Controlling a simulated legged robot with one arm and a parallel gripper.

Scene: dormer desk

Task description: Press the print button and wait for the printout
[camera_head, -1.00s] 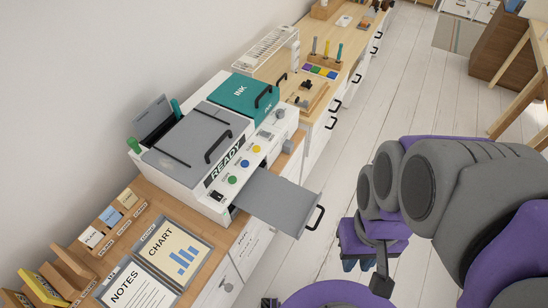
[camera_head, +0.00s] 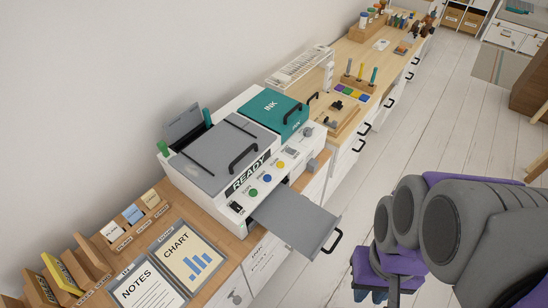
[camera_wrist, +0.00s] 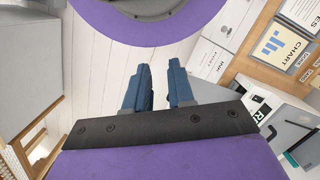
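The white printer (camera_head: 228,213) stands on the wooden counter, with a grey lid (camera_head: 225,155) and a teal INK cover (camera_head: 270,112). Its display (camera_head: 248,174) reads READY. A green button (camera_head: 253,192), a blue button (camera_head: 267,178) and a yellow button (camera_head: 281,165) line its front panel; their labels are too small to read. The grey output tray (camera_head: 295,218) sticks out and looks bare. My gripper (camera_wrist: 160,90) has two blue fingers apart with nothing between them. It is off the counter's front, right of and below the tray in the head view, mostly hidden by my arm. The printer partly shows in the wrist view (camera_wrist: 285,115).
The tray's black handle (camera_head: 332,241) juts out beyond the counter edge. A CHART sheet (camera_head: 190,258) and a NOTES sheet (camera_head: 145,287) lie in front of the printer. A pen holder (camera_head: 355,85) stands farther back. The floor (camera_head: 440,120) right of the counter is clear.

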